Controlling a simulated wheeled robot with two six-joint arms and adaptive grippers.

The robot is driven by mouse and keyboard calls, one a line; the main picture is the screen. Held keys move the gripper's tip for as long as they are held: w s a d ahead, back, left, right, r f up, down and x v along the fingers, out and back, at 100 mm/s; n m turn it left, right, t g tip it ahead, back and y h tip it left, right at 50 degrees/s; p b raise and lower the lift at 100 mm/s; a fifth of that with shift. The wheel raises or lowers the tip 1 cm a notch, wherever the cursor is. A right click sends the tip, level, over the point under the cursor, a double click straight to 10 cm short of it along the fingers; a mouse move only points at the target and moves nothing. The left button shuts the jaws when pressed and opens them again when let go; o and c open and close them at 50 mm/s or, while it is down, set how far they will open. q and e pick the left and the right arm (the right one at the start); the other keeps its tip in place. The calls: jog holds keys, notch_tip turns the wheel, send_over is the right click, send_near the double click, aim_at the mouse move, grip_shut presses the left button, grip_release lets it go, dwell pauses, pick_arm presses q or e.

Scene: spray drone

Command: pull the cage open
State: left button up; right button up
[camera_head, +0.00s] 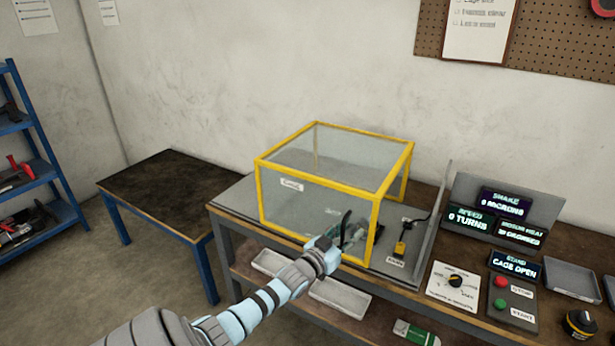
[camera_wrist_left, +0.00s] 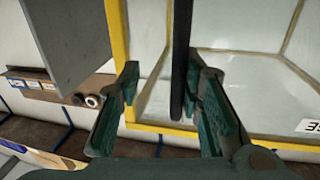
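The cage (camera_head: 315,128) is a box with a yellow frame and clear panels on a grey base at the middle of the bench. Its yellow frame also shows in the left wrist view (camera_wrist_left: 118,35). A dark upright handle (camera_wrist_left: 181,60) stands at the cage front near its right corner. My left gripper (camera_wrist_left: 165,85) is open, with one finger on each side of the handle and the right finger closer to it. Whether a finger touches it I cannot tell. In the head view the gripper (camera_head: 345,238) partly hides the cage's lower front. My right gripper is not in view.
A display (camera_head: 514,265) reads "CAGE OPEN" above a red and a green button (camera_head: 500,303). A grey upright panel (camera_head: 432,235) stands right of the cage. A low dark table (camera_head: 165,190) at left is bare.

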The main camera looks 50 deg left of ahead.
aim_at(368, 226)
pick_arm(q)
jog(key=d, duration=0.1)
jog(key=d+p, duration=0.1)
jog(key=w+d+r, duration=0.1)
jog(key=s+d+f+p, duration=0.1)
jog(key=s+d+p, duration=0.15)
jog(key=s, duration=1.25)
notch_tip(368, 226, down, 11)
jog(key=s+g+b, duration=0.1)
jog(key=s+g, duration=0.1)
jog(key=shift+a+g, duration=0.15)
jog(key=shift+g, duration=0.25)
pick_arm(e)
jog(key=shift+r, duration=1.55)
pick_arm(q)
jog(key=shift+r, duration=0.1)
